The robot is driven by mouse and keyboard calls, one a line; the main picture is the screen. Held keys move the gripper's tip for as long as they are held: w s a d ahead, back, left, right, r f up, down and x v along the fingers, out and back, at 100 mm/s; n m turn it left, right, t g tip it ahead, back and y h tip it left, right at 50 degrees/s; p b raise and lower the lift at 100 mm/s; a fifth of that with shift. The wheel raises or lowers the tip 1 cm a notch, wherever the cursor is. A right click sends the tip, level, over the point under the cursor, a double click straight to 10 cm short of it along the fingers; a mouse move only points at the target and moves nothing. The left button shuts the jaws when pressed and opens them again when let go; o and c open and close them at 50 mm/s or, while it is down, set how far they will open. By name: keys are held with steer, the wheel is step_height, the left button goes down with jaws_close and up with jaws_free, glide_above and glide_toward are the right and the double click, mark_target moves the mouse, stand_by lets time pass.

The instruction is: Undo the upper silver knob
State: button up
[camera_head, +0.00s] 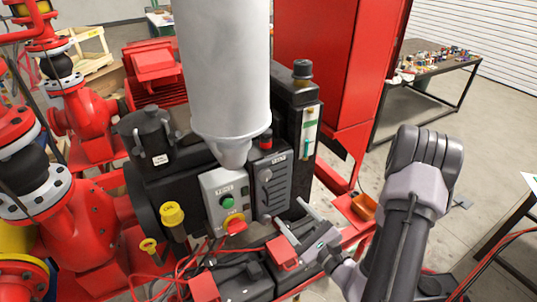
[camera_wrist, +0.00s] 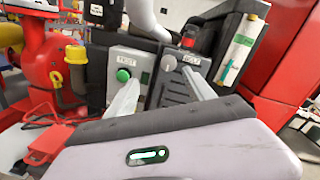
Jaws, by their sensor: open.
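The upper silver knob (camera_head: 266,175) is a small round grey knob high on the front of a dark ribbed panel (camera_head: 272,192). In the wrist view the knob (camera_wrist: 168,63) shows just beyond and between my fingertips. My gripper (camera_head: 297,218) is open, with two pale fingers pointing at the panel from the front right. In the wrist view my gripper (camera_wrist: 161,77) has its fingers spread to either side of the knob's line, and nothing is between them. I cannot tell the exact gap to the knob.
Left of the panel is a grey box with a green button (camera_head: 227,203) and a red-yellow button (camera_head: 235,223). A big grey cylinder (camera_head: 225,70) hangs above. A yellow cap (camera_head: 172,214), red cables (camera_head: 180,272) and a red cabinet (camera_head: 318,60) are nearby.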

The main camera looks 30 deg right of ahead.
steer(key=d+f+h+b, duration=0.2)
steer(key=b, duration=0.4)
glide_toward(267, 177)
steer(key=shift+m+y, duration=0.3)
steer(key=shift+m, duration=0.1)
steer(key=w+p, duration=0.1)
steer(key=w, duration=0.7)
steer(key=shift+a+r, duration=0.1)
steer(key=shift+r, duration=0.05)
steer(key=shift+w+p, duration=0.3)
steer(key=shift+w, duration=0.35)
jaws_close()
